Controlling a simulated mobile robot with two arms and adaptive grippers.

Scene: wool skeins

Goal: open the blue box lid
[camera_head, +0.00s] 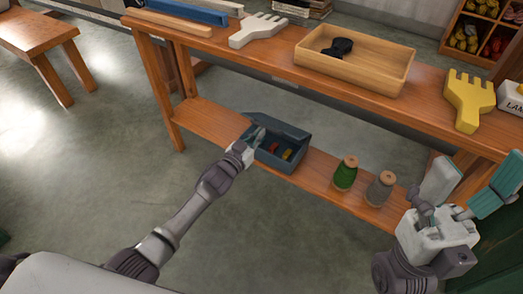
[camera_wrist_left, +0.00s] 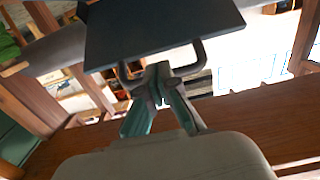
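The dark blue box (camera_head: 268,160) sits on the lower shelf, its inside showing with a few small red and yellow things in it. Its lid (camera_head: 278,127) is raised and tilted at the back of the box. In the left wrist view the lid (camera_wrist_left: 160,30) is a dark panel with a bar handle (camera_wrist_left: 200,58). My left gripper (camera_head: 257,138) is at the lid's left part. In the wrist view its fingertips (camera_wrist_left: 160,75) come together at the handle's bar and seem closed on it. My right gripper (camera_head: 466,190) is open and empty, right of the shelf's spools.
A green spool (camera_head: 345,173) and a grey spool (camera_head: 380,188) stand on the lower shelf (camera_head: 318,176) right of the box. On the tabletop above are a wooden tray (camera_head: 352,72), a white comb-like tool (camera_head: 257,30) and a yellow one (camera_head: 468,100). Floor before the shelf is clear.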

